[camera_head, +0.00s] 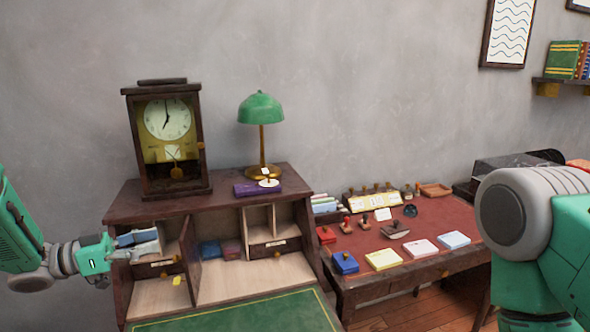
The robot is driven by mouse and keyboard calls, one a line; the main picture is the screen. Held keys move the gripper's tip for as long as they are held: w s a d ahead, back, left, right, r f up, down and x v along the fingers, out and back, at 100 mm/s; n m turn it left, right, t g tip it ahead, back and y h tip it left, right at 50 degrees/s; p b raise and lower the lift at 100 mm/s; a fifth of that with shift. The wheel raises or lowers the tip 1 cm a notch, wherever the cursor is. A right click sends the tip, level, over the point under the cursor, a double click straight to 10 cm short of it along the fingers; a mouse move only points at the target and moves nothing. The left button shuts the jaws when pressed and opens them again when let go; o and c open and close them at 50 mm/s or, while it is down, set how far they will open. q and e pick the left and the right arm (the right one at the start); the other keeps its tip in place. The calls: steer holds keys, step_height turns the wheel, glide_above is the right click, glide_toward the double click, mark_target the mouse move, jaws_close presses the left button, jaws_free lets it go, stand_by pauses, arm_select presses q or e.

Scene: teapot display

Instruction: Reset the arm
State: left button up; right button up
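My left arm comes in from the left edge, and its gripper (143,247) is at the upper left compartment of the wooden desk organizer. Blue and pale flat items (137,237) show right at its fingers. I cannot tell whether the fingers touch or hold them, or how far apart the fingers are. At the right, a grey and green part of my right arm fills the edge of the view. Its gripper is out of view.
The organizer (232,205) carries a clock (167,120), a green lamp (261,108) and a purple box (250,189). Its lower compartments look mostly empty, with a green writing surface (250,318) in front. To the right, a red-topped table (440,212) holds stamps and several colored boxes.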

arm_select(q)
steer(key=s+f+n+y, duration=0.3)
steer(key=s+f+y, duration=0.1)
steer(key=f, duration=0.4)
steer(key=s+f+n+y, duration=0.3)
steer(key=s+f+y, duration=0.1)
steer(key=f, duration=0.5)
steer(key=s+d+f+n+y, duration=0.1)
steer(key=s+f+n+y, duration=0.3)
steer(key=s+f, duration=0.2)
step_height(320, 180, down, 3)
steer(key=shift+s+r, duration=0.15)
steer(key=s+f+n+g+y, duration=0.1)
steer(key=s+f+g+y, duration=0.2)
steer(key=s, duration=1)
steer(key=s+f+n+g+y, duration=0.15)
steer(key=s+g, duration=0.35)
steer(key=s, duration=0.9)
step_height(320, 180, down, 11)
steer(key=w+m+b, duration=0.1)
steer(key=w+b, duration=0.2)
steer(key=b, duration=0.7)
steer(key=shift+d+r, duration=0.2)
